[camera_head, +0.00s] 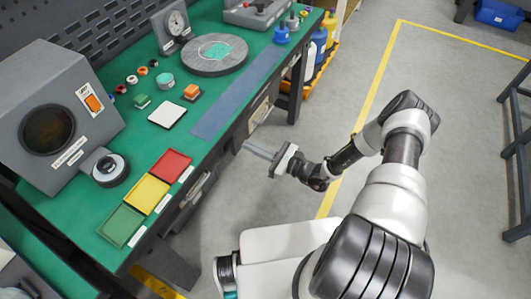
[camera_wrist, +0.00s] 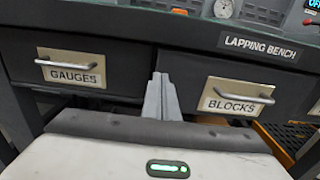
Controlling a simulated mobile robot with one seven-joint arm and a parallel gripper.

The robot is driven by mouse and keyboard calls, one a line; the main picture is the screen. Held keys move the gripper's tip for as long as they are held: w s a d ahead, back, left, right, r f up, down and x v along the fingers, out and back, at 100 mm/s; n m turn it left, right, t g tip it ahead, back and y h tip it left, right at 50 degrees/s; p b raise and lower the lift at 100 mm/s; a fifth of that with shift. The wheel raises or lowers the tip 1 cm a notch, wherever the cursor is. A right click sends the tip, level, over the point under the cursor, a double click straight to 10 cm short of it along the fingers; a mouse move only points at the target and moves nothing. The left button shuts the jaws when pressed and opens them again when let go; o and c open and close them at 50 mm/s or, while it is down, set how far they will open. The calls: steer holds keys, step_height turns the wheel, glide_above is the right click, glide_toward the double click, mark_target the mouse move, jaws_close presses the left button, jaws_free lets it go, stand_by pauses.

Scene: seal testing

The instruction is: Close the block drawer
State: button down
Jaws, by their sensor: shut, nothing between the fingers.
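The block drawer (camera_wrist: 245,97), dark grey with a bar handle and a "BLOCKS" label, is at the right in the wrist view. In the head view its front (camera_head: 260,112) shows under the bench edge. Its front lies close under the bench top; whether a small gap remains behind it I cannot tell. My gripper (camera_wrist: 160,80) is shut and empty, its fingers pointing at the bench front between the two drawers, left of the block drawer's handle. In the head view my gripper (camera_head: 246,148) is beside the bench edge, apart from the handle.
The gauge drawer (camera_wrist: 75,67), labelled "GAUGES", is to the left in the wrist view. The green-topped lapping bench (camera_head: 205,125) carries red, yellow and green trays, a grey machine and a round plate. Bottles stand beyond its far end. Open floor (camera_head: 310,110) lies right of the bench.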

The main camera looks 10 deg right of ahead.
mark_target(235, 139)
steer(key=shift+x, duration=1.65)
steer(key=b+x, duration=0.1)
steer(key=x, duration=0.4)
steer(key=shift+s+b, duration=0.1)
steer(key=shift+b, duration=0.2)
steer(key=shift+r, duration=0.15)
